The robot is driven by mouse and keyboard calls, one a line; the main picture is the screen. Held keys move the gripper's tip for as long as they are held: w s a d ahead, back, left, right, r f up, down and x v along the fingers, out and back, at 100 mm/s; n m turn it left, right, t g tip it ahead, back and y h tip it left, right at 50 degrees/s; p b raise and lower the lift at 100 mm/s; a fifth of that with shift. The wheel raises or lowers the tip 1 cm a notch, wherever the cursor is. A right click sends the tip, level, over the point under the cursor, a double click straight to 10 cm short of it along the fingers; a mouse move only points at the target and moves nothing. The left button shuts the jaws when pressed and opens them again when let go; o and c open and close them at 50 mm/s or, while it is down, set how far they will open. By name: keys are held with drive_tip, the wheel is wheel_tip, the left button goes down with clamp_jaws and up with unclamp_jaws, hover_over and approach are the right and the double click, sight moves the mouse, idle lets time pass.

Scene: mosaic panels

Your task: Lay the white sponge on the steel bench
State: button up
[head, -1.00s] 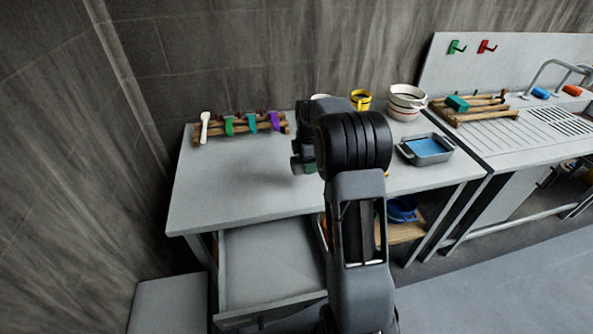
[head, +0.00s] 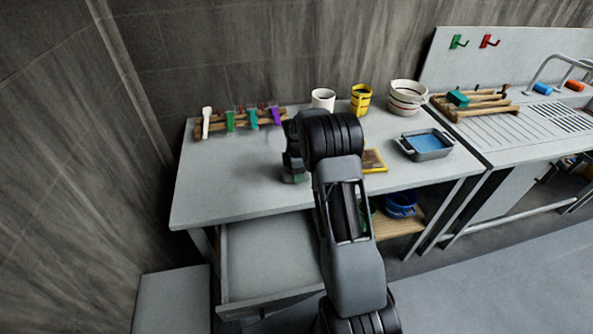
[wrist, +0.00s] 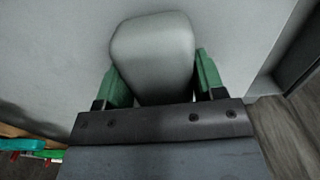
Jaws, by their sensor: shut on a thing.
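The white sponge (wrist: 153,52) is a pale, rounded block between the green fingers of my gripper (wrist: 153,80) in the wrist view. The gripper is shut on it. In the head view my gripper (head: 295,172) is low over the middle of the grey steel bench (head: 225,185), and my arm hides the sponge. The bench top (wrist: 55,45) fills most of the wrist view behind the sponge. I cannot tell whether the sponge touches it.
A wooden rack (head: 205,128) with coloured tools stands at the back left. A white cup (head: 323,99), yellow cup (head: 361,98), bowl (head: 407,98), yellow-framed item (head: 373,161) and blue-filled tray (head: 426,145) are further right. A drawer (head: 268,258) is open below. The bench's left part is clear.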

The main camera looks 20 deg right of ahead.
drive_tip(key=shift+f, duration=0.2)
drive_tip(key=o, duration=0.8)
drive_tip(key=shift+r, duration=0.1)
drive_tip(key=shift+o, duration=0.2)
